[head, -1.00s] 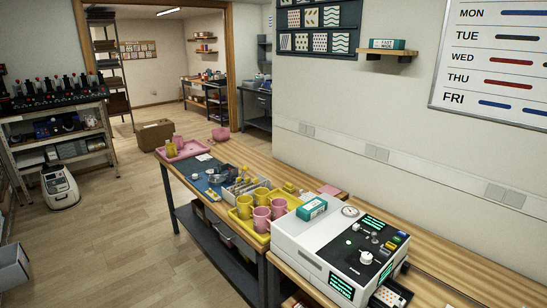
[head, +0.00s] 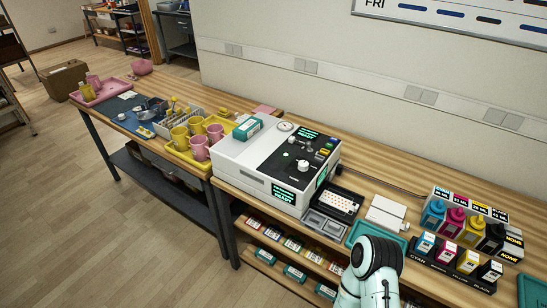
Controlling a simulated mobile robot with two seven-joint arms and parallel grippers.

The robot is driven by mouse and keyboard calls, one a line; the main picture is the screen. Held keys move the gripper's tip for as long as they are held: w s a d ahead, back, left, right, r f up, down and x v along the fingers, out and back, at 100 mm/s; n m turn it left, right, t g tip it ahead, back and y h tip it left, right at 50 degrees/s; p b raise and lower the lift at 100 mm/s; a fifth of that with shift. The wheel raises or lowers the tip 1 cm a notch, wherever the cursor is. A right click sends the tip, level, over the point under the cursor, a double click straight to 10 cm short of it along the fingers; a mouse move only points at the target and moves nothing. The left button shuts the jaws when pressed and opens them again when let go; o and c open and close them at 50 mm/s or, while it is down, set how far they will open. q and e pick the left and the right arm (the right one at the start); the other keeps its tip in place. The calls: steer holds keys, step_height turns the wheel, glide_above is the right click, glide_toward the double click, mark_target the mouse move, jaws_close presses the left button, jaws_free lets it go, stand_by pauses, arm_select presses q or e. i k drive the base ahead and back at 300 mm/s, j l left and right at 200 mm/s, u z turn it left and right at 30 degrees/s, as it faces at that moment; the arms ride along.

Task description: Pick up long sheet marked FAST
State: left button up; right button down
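I cannot make out a long sheet marked FAST. A teal and white box (head: 248,128) lies on top of the white press machine (head: 262,168); its lettering is too small to read. More teal boxes (head: 295,272) with white labels lie on the lower shelf under the bench, also unreadable. One of my arms shows at the bottom right, over the bench front, but its gripper is outside the picture. Neither gripper is in view.
Coloured ink bottles (head: 454,222) stand farther right. Yellow and pink mugs (head: 199,147) stand on a yellow tray (head: 178,156).

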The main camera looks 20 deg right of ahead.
mark_target(340, 203)
steer(key=z, duration=1.25)
steer(key=j, duration=0.35)
steer(key=i+u, duration=0.05)
